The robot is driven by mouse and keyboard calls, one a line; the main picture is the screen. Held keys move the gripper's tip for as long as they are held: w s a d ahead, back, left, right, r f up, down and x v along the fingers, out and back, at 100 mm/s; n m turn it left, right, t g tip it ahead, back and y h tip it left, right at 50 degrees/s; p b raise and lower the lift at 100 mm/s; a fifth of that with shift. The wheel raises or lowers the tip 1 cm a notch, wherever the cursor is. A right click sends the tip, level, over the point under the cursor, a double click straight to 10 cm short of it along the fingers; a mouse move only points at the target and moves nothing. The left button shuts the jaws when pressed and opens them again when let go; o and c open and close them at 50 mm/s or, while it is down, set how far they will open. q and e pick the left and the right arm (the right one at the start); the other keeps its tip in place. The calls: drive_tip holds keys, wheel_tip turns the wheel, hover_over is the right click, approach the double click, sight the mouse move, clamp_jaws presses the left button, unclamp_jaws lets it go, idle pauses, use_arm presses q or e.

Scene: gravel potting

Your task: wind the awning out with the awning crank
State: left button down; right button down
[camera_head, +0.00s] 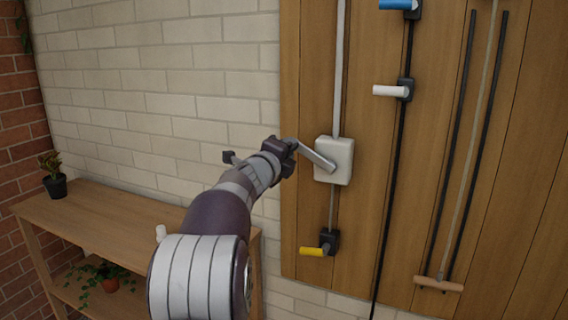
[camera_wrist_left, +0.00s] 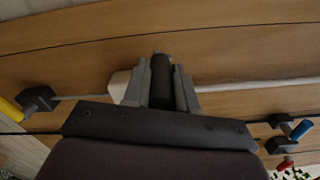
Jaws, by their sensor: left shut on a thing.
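The awning crank has a grey arm (camera_head: 318,156) fixed to a white box (camera_head: 342,162) on the wooden panel. The arm slants up and left from the box. My left gripper (camera_head: 290,147) is at the outer end of this arm. In the left wrist view its two grey fingers close on a dark cylindrical handle (camera_wrist_left: 161,82), with the white box (camera_wrist_left: 120,84) partly hidden behind a finger. In the head view the gripper hides the handle. My right gripper is in neither view.
A yellow-handled lever (camera_head: 312,251) sits below the box. A white-handled lever (camera_head: 390,90) and a blue-handled one (camera_head: 397,4) are to the right. A wooden bar (camera_head: 438,284) hangs from a cord. A wooden shelf (camera_head: 100,220) with a potted plant (camera_head: 54,178) stands left.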

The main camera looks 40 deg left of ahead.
use_arm(q)
drive_tip(key=w+d+r+m+b, duration=0.2)
drive_tip(key=d+r+m, duration=0.3)
drive_tip(key=d+m, duration=0.3)
drive_tip(key=shift+d+m, duration=0.35)
drive_tip(key=shift+m, duration=1.95)
drive_tip(key=shift+w, duration=0.1)
drive_tip(key=c, duration=1.1)
unclamp_jaws()
drive_tip(key=shift+c, duration=0.2)
drive_tip(key=shift+o, duration=1.2)
drive_tip(key=shift+d, duration=0.1)
drive_tip(key=shift+r, duration=0.1)
